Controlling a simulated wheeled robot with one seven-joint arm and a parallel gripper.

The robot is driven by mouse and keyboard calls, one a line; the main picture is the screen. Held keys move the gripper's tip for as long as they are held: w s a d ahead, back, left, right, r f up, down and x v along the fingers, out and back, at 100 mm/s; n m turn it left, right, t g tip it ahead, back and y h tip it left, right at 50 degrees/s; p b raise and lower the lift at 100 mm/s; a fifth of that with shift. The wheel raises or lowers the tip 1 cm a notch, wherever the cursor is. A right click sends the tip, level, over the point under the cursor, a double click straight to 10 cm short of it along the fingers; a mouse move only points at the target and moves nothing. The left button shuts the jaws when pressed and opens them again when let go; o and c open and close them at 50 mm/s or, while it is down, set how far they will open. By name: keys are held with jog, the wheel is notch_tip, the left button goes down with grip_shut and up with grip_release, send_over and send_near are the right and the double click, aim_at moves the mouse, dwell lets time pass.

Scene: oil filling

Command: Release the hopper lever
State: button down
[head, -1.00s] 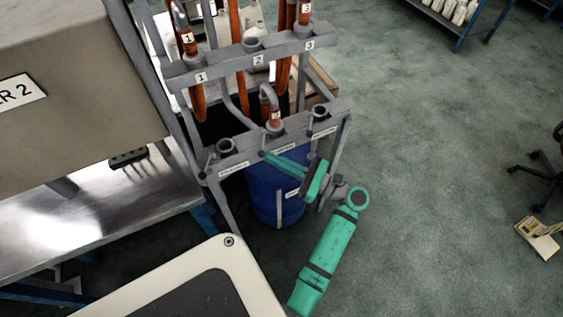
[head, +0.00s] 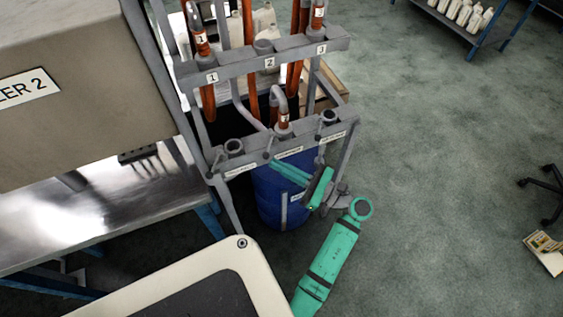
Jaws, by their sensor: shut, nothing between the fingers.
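A small lever with a dark knob (head: 267,155) sits at the front of the middle hopper; similar levers sit at the left hopper (head: 217,155) and right hopper (head: 321,140). My teal gripper (head: 273,163) points left and up toward the middle lever, its fingers shut and holding nothing. The fingertips are just below and right of that knob. I cannot tell whether they touch it.
A blue barrel (head: 277,203) stands under the frame, behind my gripper. A metal table (head: 110,215) and a big grey box (head: 75,90) fill the left. The floor (head: 440,190) to the right is mostly open.

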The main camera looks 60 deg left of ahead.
jog(key=v, duration=1.3)
jog(key=shift+s+d, duration=0.25)
jog(key=shift+s, duration=0.15)
jog(key=shift+m+y, duration=0.3)
jog(key=s+d+r+n+t+h, duration=0.15)
jog(key=d+n+t, duration=0.35)
jog(key=n+t, duration=0.65)
jog(key=s+d+r+n+t, duration=0.15)
jog(key=d+n+t, duration=0.35)
jog(key=n+t, duration=0.6)
jog(key=s+d+r+n+t, duration=0.1)
jog(key=d+r+n+t, duration=0.3)
jog(key=n+t, duration=0.65)
jog(key=s+d+f+m+g+h, duration=0.3)
jog(key=s+d+f+m+h, duration=0.1)
jog(key=d+m+h, duration=0.4)
jog(key=s+d+f+m+g+h, duration=0.3)
jog(key=s+d+m+h, duration=0.4)
jog(key=m, duration=0.6)
jog(key=shift+s+d+f+h, duration=0.2)
jog(key=shift+d+f+h, duration=0.15)
jog(key=shift+d+f, duration=0.4)
